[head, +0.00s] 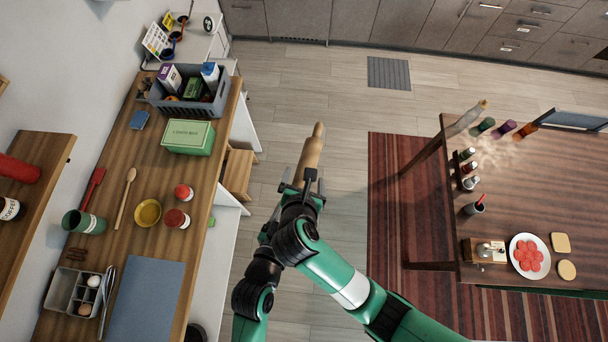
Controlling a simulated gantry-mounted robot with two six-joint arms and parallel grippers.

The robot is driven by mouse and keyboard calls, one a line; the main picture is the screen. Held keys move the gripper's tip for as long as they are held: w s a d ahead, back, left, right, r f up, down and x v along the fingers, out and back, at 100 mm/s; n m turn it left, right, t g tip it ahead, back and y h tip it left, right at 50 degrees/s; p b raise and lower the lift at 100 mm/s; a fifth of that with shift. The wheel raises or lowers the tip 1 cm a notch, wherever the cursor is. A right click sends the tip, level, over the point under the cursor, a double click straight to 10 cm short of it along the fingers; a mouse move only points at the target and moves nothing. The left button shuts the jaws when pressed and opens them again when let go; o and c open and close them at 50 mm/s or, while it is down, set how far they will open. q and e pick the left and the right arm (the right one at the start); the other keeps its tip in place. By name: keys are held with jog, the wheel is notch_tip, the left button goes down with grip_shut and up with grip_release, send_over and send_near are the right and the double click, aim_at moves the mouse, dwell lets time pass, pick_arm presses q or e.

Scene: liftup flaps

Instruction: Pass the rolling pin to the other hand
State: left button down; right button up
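The wooden rolling pin (311,148) is held up over the floor between the two counters, its far handle pointing away from me. My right gripper (308,184) has its fingers on either side of the pin's near part and appears shut on it. The near end of the pin is hidden by the gripper and wrist. My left gripper (267,230) is close beside the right wrist, lower and to the left. It is mostly hidden behind the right arm, so its fingers and any contact with the pin cannot be made out.
The left counter holds a grey crate (189,103), a green box (188,137), jars, a yellow bowl (148,213) and a blue-grey mat (146,300). The right table (500,230) carries spice jars, a plate (530,239) and a pale bottle (468,117). The floor between is clear.

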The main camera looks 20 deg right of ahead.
pick_arm(q)
jog(key=shift+r, duration=0.1)
pick_arm(e)
grip_shut()
pick_arm(q)
jog(key=shift+c, duration=0.5)
grip_release()
pick_arm(e)
jog(key=shift+w, duration=0.1)
